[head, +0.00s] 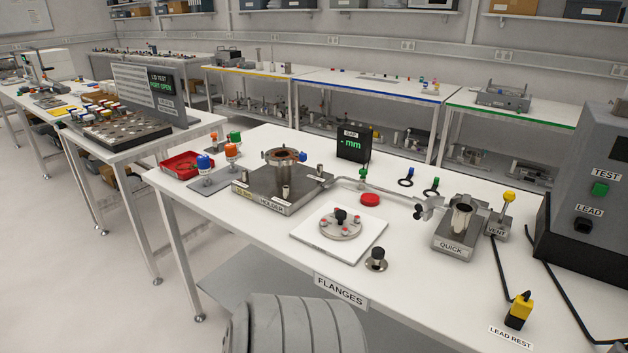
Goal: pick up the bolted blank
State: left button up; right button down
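A round metal disc (341,225) with several red-capped bolts around its rim and a black knob in the middle lies flat on a white square pad (322,250). It looks like the bolted blank. The pad is on the white bench (262,240), behind the FLANGES label (340,290). A smaller disc with a black knob (376,260) stands on the bench to the right of the pad, apart from it. Neither of my grippers shows in the head view.
Behind the pad is a steel HOLDER block (262,200) with an upright flanged port (280,166). To the right are the QUICK block (453,245), a VENT lever (508,200) and a grey TEST box (590,190).

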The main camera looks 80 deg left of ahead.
aim_at(340, 218)
jog(key=u, duration=2.4)
